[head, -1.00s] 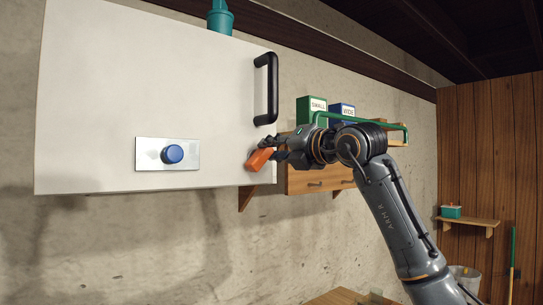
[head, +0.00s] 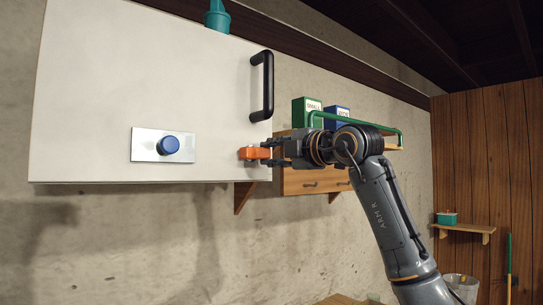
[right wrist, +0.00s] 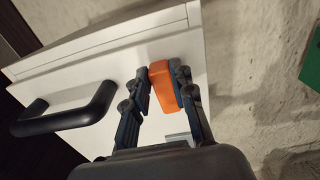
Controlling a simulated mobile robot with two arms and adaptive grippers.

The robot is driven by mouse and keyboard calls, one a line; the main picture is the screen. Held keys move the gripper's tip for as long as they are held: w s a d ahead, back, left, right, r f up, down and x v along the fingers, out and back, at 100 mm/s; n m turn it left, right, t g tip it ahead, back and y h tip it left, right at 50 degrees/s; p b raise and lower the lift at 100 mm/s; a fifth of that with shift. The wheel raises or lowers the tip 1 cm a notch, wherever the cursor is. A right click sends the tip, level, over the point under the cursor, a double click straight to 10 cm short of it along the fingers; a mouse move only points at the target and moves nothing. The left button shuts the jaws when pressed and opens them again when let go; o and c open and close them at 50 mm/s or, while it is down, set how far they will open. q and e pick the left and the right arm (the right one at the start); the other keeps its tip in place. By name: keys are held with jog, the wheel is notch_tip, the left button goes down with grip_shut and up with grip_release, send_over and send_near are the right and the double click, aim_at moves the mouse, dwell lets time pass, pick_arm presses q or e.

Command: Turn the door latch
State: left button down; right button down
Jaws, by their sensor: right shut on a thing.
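The white cabinet door (head: 110,70) hangs on the concrete wall and looks closed. An orange latch (head: 250,153) sits at its lower right edge; it lies about level in the head view. My right gripper (head: 268,151) is shut on the latch, its fingers on either side. The right wrist view also shows the orange latch (right wrist: 163,82) between the fingertips (right wrist: 163,88), in front of the white cabinet (right wrist: 85,90). A black handle (head: 268,86) is above the latch; it also shows in the right wrist view (right wrist: 65,120). My left gripper is out of view.
A blue knob (head: 169,145) on a metal plate is on the door, left of the latch. A green box (head: 304,112) and a blue box (head: 336,118) stand on a shelf behind my right arm. The wall below the cabinet is clear.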

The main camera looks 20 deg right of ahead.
jog(key=shift+m, duration=0.3)
jog(key=c, duration=1.1)
grip_release()
jog(key=shift+d+f, duration=0.1)
jog(key=v, duration=1.2)
